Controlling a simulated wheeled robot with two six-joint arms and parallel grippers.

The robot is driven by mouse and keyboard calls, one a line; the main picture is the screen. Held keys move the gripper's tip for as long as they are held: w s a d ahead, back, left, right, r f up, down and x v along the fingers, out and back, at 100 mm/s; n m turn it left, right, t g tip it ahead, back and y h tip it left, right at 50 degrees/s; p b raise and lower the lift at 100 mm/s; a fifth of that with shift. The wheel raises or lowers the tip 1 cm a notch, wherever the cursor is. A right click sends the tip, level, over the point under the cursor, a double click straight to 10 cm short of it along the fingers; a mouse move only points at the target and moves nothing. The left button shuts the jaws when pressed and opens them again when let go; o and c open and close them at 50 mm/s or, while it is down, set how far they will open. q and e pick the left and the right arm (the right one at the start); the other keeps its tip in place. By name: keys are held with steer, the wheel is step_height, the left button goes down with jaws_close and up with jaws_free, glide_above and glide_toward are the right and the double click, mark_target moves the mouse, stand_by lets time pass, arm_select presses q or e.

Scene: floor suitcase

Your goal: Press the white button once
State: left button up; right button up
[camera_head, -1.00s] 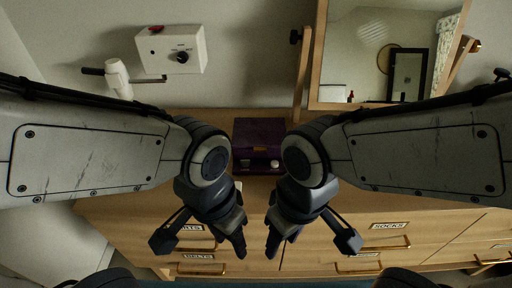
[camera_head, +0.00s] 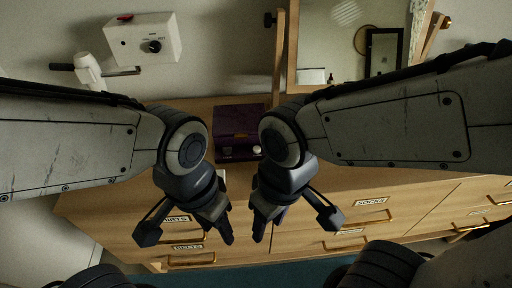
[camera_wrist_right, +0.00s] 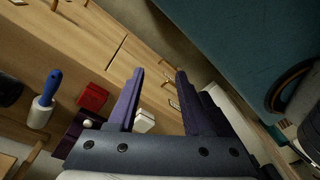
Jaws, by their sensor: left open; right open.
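A small white round button (camera_head: 257,150) shows on the front of a dark purple box (camera_head: 238,122) on top of the wooden dresser. The same purple box seems to show in the right wrist view, with a white round spot (camera_wrist_right: 88,124) on it. My left gripper (camera_head: 222,228) is open and empty, hanging in front of the dresser drawers. My right gripper (camera_head: 262,228) is open and empty beside it, also pointing down. Both are apart from the box; my right wrist hides part of its right side. The right gripper's fingers show in its wrist view (camera_wrist_right: 160,105).
A white wall box (camera_head: 142,40) with a dial and a red part hangs at the upper left. A mirror (camera_head: 350,40) stands behind the dresser (camera_head: 300,250). A red box (camera_wrist_right: 93,97) and a blue-handled roller (camera_wrist_right: 45,98) show in the right wrist view.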

jaws_close()
stand_by(1.5)
